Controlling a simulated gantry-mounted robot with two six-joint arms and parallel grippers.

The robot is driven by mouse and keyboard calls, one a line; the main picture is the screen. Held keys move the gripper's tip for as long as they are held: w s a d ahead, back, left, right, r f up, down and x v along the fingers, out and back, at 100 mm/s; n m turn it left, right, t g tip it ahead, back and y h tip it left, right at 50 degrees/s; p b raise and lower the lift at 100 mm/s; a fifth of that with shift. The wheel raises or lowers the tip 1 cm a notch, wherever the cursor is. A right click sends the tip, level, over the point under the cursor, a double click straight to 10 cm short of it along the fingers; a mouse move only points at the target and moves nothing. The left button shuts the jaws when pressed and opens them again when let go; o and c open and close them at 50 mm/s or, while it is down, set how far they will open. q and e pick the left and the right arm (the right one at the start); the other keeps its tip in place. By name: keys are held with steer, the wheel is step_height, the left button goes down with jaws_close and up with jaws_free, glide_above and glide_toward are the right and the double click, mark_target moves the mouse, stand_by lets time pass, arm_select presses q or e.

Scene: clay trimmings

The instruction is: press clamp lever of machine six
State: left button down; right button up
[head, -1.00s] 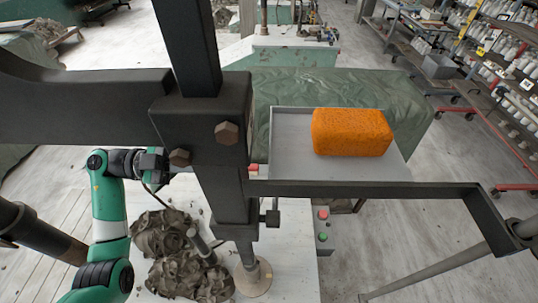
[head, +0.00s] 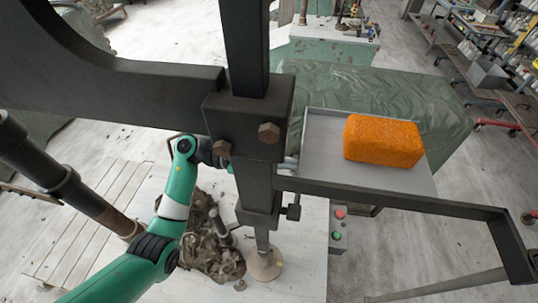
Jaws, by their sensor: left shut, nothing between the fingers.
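The black machine frame (head: 245,120) with its column and bolts stands close in front of me. No number six is readable on it. A small dark knob or lever (head: 292,211) sticks out at the column's right side; I cannot tell if it is the clamp lever. My left arm comes up from the lower left, and its wrist passes behind the column. The left gripper (head: 289,165) is mostly hidden there; a small grey part shows just right of the column, above the frame's arm. It is shut and holds nothing visible. My right gripper is not in view.
An orange block (head: 384,140) sits on a grey tray (head: 310,150) right of the column. Clay trimmings (head: 205,245) lie on the pale table below. Red (head: 340,213) and green (head: 336,236) buttons are on a box. A green sheet (head: 440,105) covers something behind.

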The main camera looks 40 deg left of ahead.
arm_select(q)
steer(key=shift+w+f, duration=0.4)
steer(key=shift+f, duration=0.15)
steer(key=shift+f, duration=0.1)
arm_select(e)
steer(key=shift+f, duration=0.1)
arm_select(q)
steer(key=shift+f+n, duration=0.2)
steer(key=shift+n, duration=0.2)
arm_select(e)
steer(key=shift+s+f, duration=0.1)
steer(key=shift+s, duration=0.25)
